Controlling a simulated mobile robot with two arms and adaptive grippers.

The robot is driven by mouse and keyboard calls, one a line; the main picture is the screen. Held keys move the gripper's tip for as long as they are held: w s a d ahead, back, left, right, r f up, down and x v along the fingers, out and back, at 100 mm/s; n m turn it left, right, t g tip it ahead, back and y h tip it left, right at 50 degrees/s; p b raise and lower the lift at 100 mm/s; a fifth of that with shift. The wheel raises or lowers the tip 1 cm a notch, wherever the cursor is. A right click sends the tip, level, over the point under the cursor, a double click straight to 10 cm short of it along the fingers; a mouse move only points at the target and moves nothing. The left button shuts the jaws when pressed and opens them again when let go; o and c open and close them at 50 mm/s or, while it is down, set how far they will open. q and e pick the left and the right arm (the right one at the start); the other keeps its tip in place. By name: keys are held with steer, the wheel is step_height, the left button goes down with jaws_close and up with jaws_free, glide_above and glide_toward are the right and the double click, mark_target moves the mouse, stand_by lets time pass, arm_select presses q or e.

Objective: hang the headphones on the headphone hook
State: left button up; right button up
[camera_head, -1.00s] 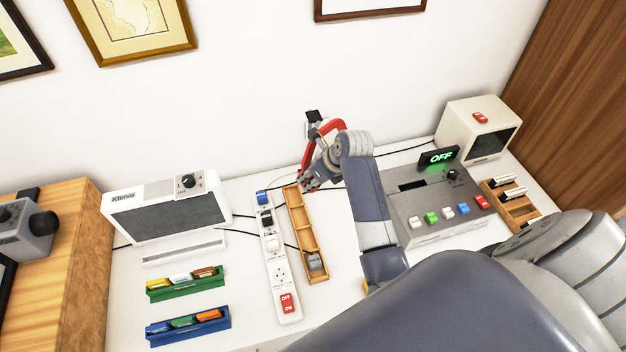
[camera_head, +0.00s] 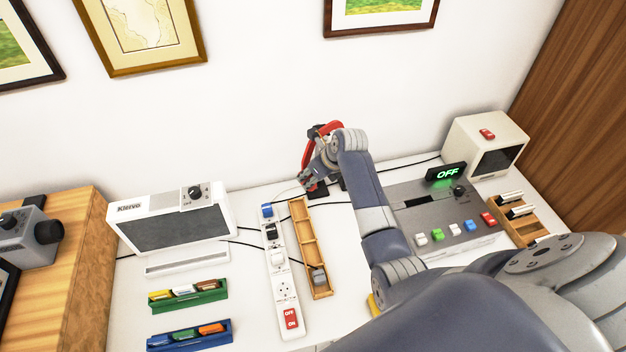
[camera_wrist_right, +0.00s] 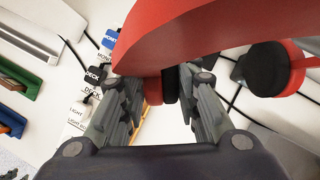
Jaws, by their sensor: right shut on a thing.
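The red headphones (camera_head: 308,155) are held in the air near the wall in the head view, partly hidden behind my right gripper. In the right wrist view their red band (camera_wrist_right: 210,32) fills the top, with a black ear pad (camera_wrist_right: 265,68) at right. My right gripper (camera_head: 306,181) is shut on the headphones, its fingers (camera_wrist_right: 165,82) around the part with the other dark pad. A black piece (camera_head: 314,132), likely the headphone hook, shows beside the red band. I cannot tell whether they touch. My left gripper is not in view.
A white power strip (camera_head: 284,291) and a wooden tray (camera_head: 310,246) lie left of my right arm. A grey button panel (camera_head: 430,215) and a cream box (camera_head: 466,142) stand to its right. A white Klervo device (camera_head: 130,220) stands at left. Cables cross the table.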

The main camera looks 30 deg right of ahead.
steer(key=shift+w+d, duration=0.2)
steer(key=shift+w, duration=0.45)
steer(key=shift+w+d, duration=0.15)
steer(key=shift+w, duration=0.5)
steer(key=shift+w+d+f+b, duration=0.1)
steer(key=shift+w+f+b, duration=0.15)
steer(key=shift+f, duration=0.15)
steer(key=shift+w+f+b, duration=0.1)
steer(key=shift+f+b, duration=0.15)
steer(key=shift+f, duration=0.1)
steer(key=shift+w+f, duration=0.2)
steer(key=shift+f, duration=0.3)
steer(key=o, duration=1.3)
steer(key=shift+c, duration=0.2)
steer(key=shift+s, duration=0.1)
